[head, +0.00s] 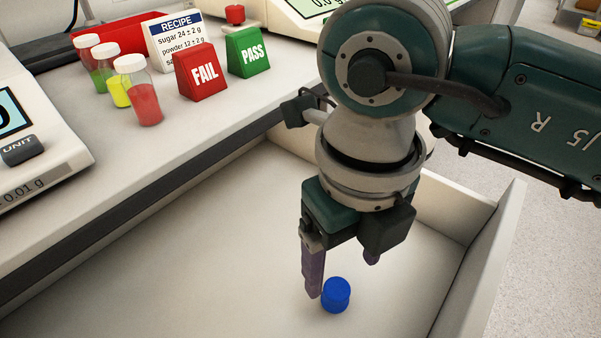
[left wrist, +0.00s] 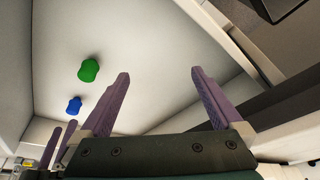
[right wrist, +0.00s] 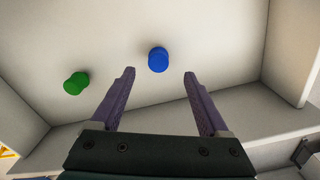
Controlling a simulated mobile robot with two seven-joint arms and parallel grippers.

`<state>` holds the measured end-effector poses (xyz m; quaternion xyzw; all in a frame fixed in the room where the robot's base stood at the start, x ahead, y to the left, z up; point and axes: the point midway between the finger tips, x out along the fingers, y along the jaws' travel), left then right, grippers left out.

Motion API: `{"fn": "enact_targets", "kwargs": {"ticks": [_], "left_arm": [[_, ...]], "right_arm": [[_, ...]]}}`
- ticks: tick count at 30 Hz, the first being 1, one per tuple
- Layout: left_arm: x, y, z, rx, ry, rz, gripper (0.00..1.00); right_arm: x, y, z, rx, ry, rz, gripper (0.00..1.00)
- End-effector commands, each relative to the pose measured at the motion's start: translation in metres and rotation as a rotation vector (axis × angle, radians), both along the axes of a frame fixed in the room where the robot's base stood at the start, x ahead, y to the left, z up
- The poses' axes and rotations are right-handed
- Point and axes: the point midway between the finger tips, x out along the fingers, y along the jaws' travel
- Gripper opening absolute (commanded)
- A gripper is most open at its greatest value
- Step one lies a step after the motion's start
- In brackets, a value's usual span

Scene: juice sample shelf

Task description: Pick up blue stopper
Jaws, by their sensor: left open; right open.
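The blue stopper (head: 336,295) lies on the floor of the open white drawer (head: 220,240), near its front in the head view. It also shows in the left wrist view (left wrist: 74,105) and in the right wrist view (right wrist: 158,60). My right gripper (head: 340,278) points down close above it, open and empty; in the right wrist view (right wrist: 160,82) the stopper appears just beyond and between the fingertips. My left gripper (left wrist: 160,76) is open and empty over the drawer; it is outside the head view.
A green stopper (left wrist: 89,70) lies in the drawer apart from the blue one, also in the right wrist view (right wrist: 76,83). The drawer walls (head: 480,260) surround the space. On the counter stand several vials (head: 145,100), a FAIL block (head: 201,72), a PASS block (head: 248,52) and a scale (head: 40,140).

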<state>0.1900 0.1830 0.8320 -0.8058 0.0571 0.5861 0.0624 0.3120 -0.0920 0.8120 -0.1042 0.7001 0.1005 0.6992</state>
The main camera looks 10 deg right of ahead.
Motion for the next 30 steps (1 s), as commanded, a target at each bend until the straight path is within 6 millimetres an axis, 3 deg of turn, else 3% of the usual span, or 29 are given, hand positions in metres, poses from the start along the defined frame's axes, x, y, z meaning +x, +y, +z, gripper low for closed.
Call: {"fn": "enact_targets", "kwargs": {"ticks": [13, 22, 30], "left_arm": [[0.0, 0.001, -0.018, 0.005, 0.0, -0.004, 1.0], [0.0, 0.001, -0.018, 0.004, 0.0, -0.002, 1.0], [0.0, -0.001, -0.018, -0.004, 0.001, 0.002, 1.0]], "right_arm": [[0.0, 0.003, -0.059, 0.005, 0.002, 0.001, 0.78], [0.0, 0.003, -0.063, 0.005, 0.0, 0.002, 0.78], [0.0, 0.003, -0.063, 0.005, 0.0, 0.002, 0.49]]}}
